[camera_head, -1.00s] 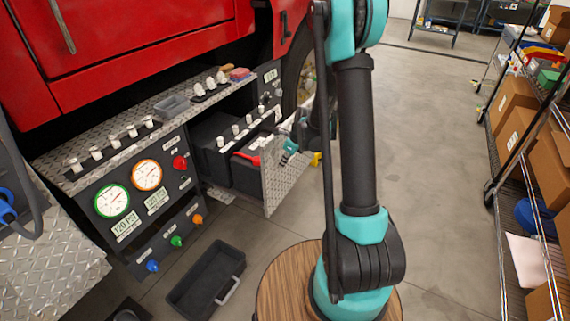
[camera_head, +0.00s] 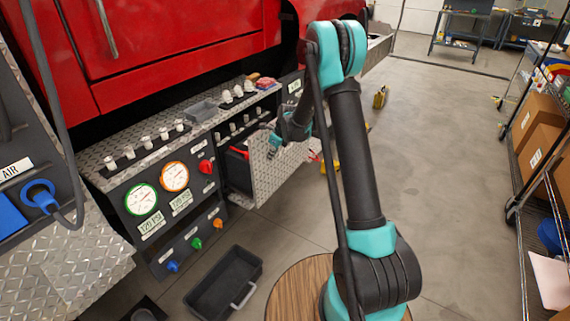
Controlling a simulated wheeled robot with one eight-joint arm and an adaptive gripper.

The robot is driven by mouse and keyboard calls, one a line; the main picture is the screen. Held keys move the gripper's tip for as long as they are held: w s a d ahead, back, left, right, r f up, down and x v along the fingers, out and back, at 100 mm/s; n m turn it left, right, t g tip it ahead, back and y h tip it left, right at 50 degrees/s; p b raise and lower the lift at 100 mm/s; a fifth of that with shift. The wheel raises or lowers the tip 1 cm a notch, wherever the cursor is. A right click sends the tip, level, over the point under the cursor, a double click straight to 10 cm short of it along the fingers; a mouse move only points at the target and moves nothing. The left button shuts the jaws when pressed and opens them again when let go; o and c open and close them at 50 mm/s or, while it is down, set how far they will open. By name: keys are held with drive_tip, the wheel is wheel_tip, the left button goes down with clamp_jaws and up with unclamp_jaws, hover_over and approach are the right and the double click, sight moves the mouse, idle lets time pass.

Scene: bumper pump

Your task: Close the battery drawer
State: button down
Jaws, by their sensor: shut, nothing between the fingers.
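The battery drawer has a diamond-plate front (camera_head: 284,172) and sits at the right end of the pump panel. It stands partly out, with a dark inside and a red item (camera_head: 238,152) showing behind its left edge. My gripper (camera_head: 272,152) is shut and empty, at the upper left part of the drawer front, on its outer side. It looks close to the plate, but I cannot tell whether it touches.
The panel with gauges (camera_head: 158,190) and knobs is left of the drawer. A black tray (camera_head: 223,284) lies on the floor in front. Small yellow objects (camera_head: 380,97) are on the floor behind my arm. A shelf with boxes (camera_head: 540,125) stands at right; the middle floor is clear.

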sight(243, 151)
drive_tip(key=w+a, duration=0.3)
drive_tip(key=a, duration=0.1)
drive_tip(key=w+a, duration=0.3)
drive_tip(key=a, duration=0.1)
drive_tip(key=w+a, duration=0.3)
drive_tip(key=a, duration=0.1)
drive_tip(key=shift+a, duration=0.15)
